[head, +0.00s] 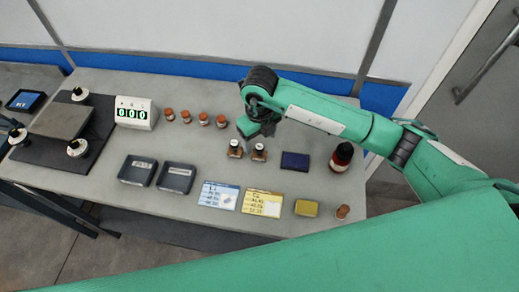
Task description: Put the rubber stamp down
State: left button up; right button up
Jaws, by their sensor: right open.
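The right one, which looks like the rubber stamp (259,152), is upright on the grey top. The left one (235,148) looks much the same, so I cannot be sure which is meant. My right gripper (258,133) is open just above and behind the right one, with no object seen in it. A dark blue pad (295,161) lies to the right. My left gripper is not in view.
Several small orange-capped bottles (202,119) stand behind left, beside a counter (135,112) reading 000. Two dark boxes (178,177), blue and yellow cards (262,204), a yellow block (306,208) and a small brown piece (343,212) lie in front. A red-banded dark bottle (342,157) stands right.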

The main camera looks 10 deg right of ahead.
aim_at(259, 146)
jog(key=shift+r+b, duration=0.55)
jog(key=shift+r, duration=2.25)
